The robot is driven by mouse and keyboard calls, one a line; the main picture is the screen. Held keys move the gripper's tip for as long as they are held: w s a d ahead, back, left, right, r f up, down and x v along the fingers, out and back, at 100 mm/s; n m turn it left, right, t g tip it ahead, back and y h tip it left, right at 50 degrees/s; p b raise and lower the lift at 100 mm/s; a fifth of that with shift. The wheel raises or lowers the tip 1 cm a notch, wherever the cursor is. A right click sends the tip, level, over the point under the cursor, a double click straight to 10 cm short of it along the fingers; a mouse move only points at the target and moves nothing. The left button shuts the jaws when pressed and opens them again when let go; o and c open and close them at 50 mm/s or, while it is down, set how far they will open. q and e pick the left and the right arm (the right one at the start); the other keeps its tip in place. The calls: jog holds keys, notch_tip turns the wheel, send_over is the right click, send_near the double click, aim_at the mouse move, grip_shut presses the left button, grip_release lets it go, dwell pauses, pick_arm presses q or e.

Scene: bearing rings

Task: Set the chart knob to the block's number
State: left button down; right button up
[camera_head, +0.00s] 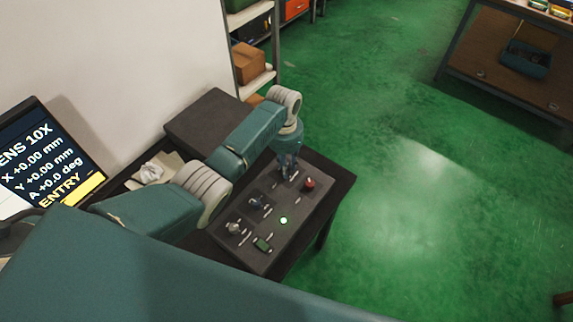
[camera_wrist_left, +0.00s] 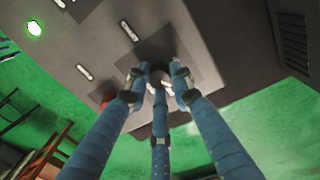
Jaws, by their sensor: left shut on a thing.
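A dark control panel (camera_head: 285,238) on a black table carries several knobs and controls. My left gripper (camera_head: 289,174) is at its far end, pointing down. In the left wrist view its three blue fingers (camera_wrist_left: 158,78) are closed around a dark round knob (camera_wrist_left: 158,68) on the panel. The fingers hide most of this knob, and its setting cannot be read. Two other knobs (camera_head: 255,202) (camera_head: 233,228) stand nearer on the panel. No numbered block can be made out. My right gripper is not in view.
A red knob (camera_head: 309,184), a lit green lamp (camera_head: 283,220) and a green switch (camera_head: 262,244) are on the panel. A screen (camera_head: 40,150) at left shows "ENS 10X", zero X, Y and A values, and "ENTRY". A grey box (camera_head: 205,118) stands behind. Green floor lies open at right.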

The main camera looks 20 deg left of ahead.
pick_arm(q)
jog(key=m, duration=0.2)
jog(key=shift+w+r+m, duration=0.1)
jog(key=shift+m, duration=0.2)
jog(key=m, duration=0.3)
jog(key=shift+m+p, duration=0.3)
jog(key=shift+p, duration=0.1)
jog(key=m, duration=0.3)
jog(key=shift+m, duration=0.3)
jog(key=m, duration=0.3)
jog(key=shift+d+m, duration=0.1)
jog(key=shift+m, duration=0.3)
jog(key=m, duration=0.3)
jog(key=shift+m+y+b, duration=0.3)
jog(key=m, duration=0.3)
jog(key=shift+m, duration=0.3)
jog(key=m+b, duration=0.1)
jog(key=m, duration=0.4)
jog(key=shift+m+b, duration=0.3)
jog(key=shift+m, duration=0.7)
